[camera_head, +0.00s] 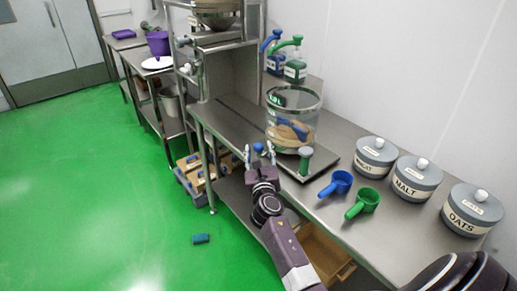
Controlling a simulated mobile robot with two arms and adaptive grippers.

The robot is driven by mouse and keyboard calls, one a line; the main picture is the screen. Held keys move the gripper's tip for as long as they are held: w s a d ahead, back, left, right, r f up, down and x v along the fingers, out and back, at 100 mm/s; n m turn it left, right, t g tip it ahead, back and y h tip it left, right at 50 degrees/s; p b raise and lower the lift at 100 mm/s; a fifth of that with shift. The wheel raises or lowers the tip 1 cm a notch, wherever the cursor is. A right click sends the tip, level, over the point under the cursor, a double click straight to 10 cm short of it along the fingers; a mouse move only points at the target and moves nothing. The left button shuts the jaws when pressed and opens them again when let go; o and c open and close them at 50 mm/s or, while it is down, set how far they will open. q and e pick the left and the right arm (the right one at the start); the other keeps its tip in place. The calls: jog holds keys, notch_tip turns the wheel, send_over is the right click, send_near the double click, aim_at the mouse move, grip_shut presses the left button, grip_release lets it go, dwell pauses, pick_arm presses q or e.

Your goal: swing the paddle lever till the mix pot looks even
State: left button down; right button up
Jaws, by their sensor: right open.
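The mix pot (292,104) is a clear, round vessel on a dark plate on the steel bench. Its contents show tan and darker brown patches, with blue paddle parts (295,130) among them. A small blue knob (258,147), perhaps the end of the paddle lever, shows at the pot's left front. My right gripper (260,154) is open, its fingertips on either side of this knob; I cannot tell whether they touch it. A grey-green upright handle (305,158) stands at the pot's front right. My left gripper is not in view.
Blue (340,183) and green (364,201) scoops lie on the bench before several lidded canisters, including MALT (416,178) and OATS (470,210). Pump bottles (295,69) stand behind the pot. A steel shelf rack rises at left. A blue block (200,238) lies on the open green floor.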

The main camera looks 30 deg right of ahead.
jog(key=shift+x, duration=0.85)
jog(key=shift+c, duration=0.4)
grip_shut()
